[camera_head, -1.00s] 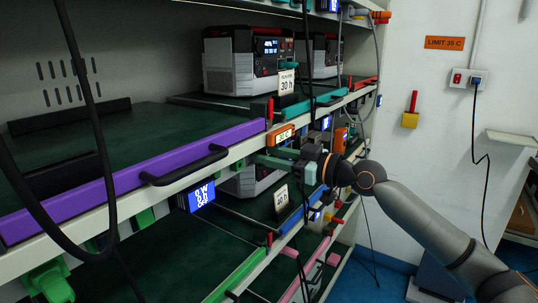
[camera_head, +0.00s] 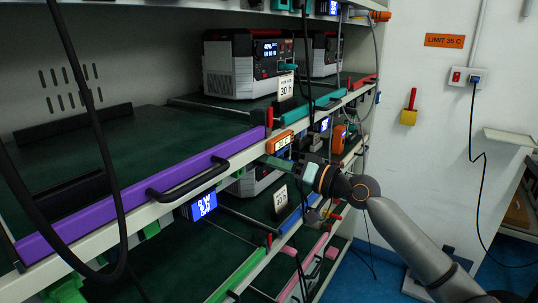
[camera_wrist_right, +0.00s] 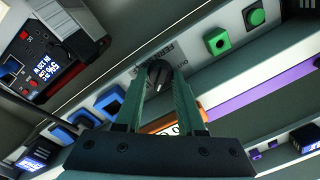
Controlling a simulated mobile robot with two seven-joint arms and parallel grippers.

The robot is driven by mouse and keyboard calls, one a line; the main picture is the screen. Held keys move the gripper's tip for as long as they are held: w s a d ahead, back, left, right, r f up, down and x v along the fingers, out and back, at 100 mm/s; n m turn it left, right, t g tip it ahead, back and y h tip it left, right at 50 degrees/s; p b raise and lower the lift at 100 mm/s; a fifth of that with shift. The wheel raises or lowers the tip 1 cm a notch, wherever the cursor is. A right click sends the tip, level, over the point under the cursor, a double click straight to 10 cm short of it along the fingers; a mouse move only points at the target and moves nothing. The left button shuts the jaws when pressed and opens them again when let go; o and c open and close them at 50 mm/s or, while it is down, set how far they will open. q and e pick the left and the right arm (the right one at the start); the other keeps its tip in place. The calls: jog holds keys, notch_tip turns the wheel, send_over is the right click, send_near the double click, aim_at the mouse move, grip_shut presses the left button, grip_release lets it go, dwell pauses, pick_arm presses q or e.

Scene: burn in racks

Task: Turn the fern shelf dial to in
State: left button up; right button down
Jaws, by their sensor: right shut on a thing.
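The fern shelf dial (camera_wrist_right: 159,73) is a dark round knob on the pale shelf edge in the right wrist view. A plate marked FERN lies beside it, with OUT lettering around the knob. My right gripper (camera_wrist_right: 160,88) has its two green fingers shut on the dial, one on each side. I cannot tell clearly which mark the dial points to. In the head view my right gripper (camera_head: 272,162) reaches the shelf edge below the orange display, and the dial is hidden there. My left gripper is not in view.
An orange display (camera_head: 280,142) sits close to my right gripper. A purple bar with a black handle (camera_head: 188,180) fronts the shelf at left. Grey power units (camera_head: 249,63) stand on the upper shelf. Black cables hang in front at left. The floor at right has free room.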

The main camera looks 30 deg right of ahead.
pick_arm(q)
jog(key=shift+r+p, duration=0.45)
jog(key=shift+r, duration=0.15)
pick_arm(e)
jog(key=shift+m, duration=0.9)
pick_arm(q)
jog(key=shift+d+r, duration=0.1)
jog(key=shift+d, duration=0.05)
pick_arm(e)
jog(key=c, duration=0.5)
grip_release()
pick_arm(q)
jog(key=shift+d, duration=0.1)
